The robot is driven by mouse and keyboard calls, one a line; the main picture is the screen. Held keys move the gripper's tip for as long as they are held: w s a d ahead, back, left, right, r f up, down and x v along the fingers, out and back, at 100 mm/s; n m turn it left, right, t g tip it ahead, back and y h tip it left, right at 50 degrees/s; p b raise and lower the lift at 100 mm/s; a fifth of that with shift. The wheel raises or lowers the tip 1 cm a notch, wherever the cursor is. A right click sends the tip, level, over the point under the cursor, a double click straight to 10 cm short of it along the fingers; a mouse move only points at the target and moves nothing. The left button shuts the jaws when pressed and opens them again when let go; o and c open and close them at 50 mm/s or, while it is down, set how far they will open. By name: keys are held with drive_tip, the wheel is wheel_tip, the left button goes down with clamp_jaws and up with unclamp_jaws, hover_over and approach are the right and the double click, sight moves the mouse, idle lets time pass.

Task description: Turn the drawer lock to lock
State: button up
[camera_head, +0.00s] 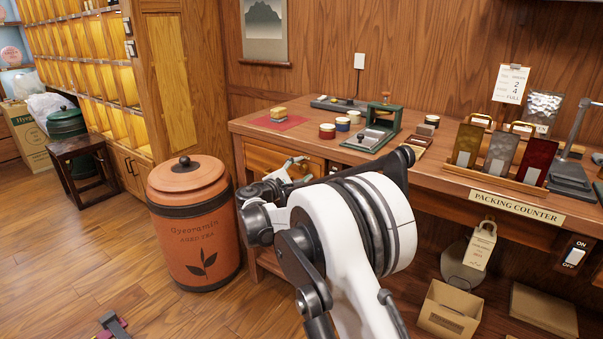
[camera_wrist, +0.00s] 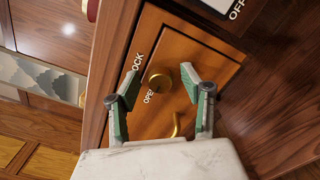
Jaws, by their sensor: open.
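The drawer lock is a round brass knob (camera_wrist: 160,78) on the wooden drawer front (camera_wrist: 180,48), seen in the wrist view with the lettering LOCK (camera_wrist: 132,68) and OPEN (camera_wrist: 150,94) beside it. I cannot tell which mark the knob points to. My gripper (camera_wrist: 159,79) is open, with one green-padded finger on each side of the knob in the picture. Gaps show between the pads and the knob. In the head view my gripper (camera_head: 298,171) is in front of the drawer (camera_head: 262,158), and my arm hides the knob.
A curved brass handle (camera_wrist: 176,126) is on the drawer below the knob. A white plate marked OFF (camera_wrist: 228,8) is near the drawer's upper edge. A large orange tea canister (camera_head: 195,225) stands on the floor left of the counter (camera_head: 242,128). Floor in front of the canister is mostly clear.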

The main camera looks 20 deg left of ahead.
clamp_jaws()
idle(0.3)
drive_tip(key=m+p, duration=0.1)
drive_tip(key=m, duration=0.3)
drive_tip(key=shift+m, duration=0.4)
drive_tip(key=m+p, duration=0.1)
drive_tip(key=m, duration=0.3)
drive_tip(key=shift+m, duration=0.3)
drive_tip(key=m, duration=0.4)
drive_tip(key=shift+f+p, duration=0.1)
drive_tip(key=shift+p, duration=0.2)
drive_tip(key=shift+m, duration=2.2)
